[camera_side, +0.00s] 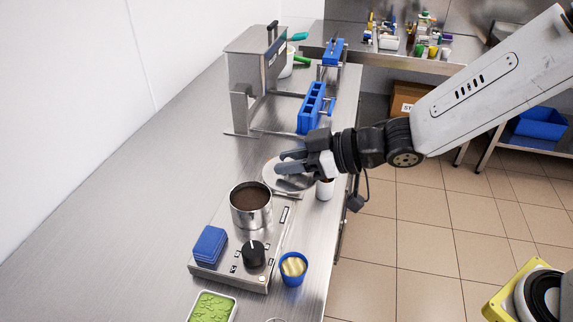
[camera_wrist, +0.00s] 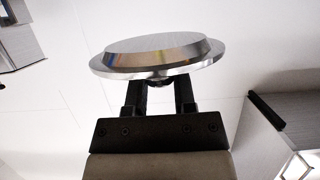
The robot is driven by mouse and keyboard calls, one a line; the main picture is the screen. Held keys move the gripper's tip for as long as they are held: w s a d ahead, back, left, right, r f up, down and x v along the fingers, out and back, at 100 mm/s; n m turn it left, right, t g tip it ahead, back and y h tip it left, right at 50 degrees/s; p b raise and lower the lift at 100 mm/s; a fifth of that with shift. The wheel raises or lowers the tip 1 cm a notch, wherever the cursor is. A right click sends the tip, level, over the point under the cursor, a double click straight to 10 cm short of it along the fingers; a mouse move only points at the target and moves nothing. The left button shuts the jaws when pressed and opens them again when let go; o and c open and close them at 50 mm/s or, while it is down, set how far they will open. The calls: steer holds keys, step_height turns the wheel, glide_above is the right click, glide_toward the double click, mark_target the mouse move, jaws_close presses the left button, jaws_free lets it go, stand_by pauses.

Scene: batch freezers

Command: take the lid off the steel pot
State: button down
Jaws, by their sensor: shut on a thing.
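The steel pot (camera_side: 251,217) stands upright on a flat steel unit in the side view. Its top is open and dark brown contents show inside. The round steel lid (camera_side: 270,174) is apart from the pot, just behind and to the right of it in the picture. My gripper (camera_side: 284,162) is shut on the lid's knob, and its fingers and wrist cover part of the lid. In the wrist view the lid (camera_wrist: 157,55) sits across the fingertips, with the knob mostly hidden between them. I cannot tell how high the lid is above the counter.
The steel unit (camera_side: 226,274) carries a black knob (camera_side: 253,254) and blue blocks (camera_side: 209,245). A blue cup (camera_side: 293,268), a green-filled tray (camera_side: 212,307) and a white cup (camera_side: 325,189) stand nearby. A steel machine (camera_side: 245,85) and blue rack (camera_side: 312,108) stand behind. The left counter is clear.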

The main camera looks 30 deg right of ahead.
mark_target(311, 179)
steer(key=shift+s+d+r, duration=0.3)
steer(key=shift+s, duration=0.3)
steer(key=shift+s+d+r, duration=0.25)
steer(key=shift+s+r, duration=0.05)
steer(key=shift+s, duration=0.35)
steer(key=shift+s+d+r, duration=0.3)
steer(key=shift+s, duration=0.3)
steer(key=shift+f, duration=0.1)
steer(key=shift+w+d+f, duration=0.15)
steer(key=shift+w+f, duration=0.15)
steer(key=shift+f, duration=0.15)
steer(key=w+d+f, duration=0.2)
steer(key=f, duration=0.4)
steer(key=w+d+f, duration=0.2)
steer(key=d+f, duration=0.1)
steer(key=f, duration=0.4)
steer(key=shift+w+d, duration=0.2)
steer(key=shift+d, duration=0.15)
steer(key=shift+f, duration=2.15)
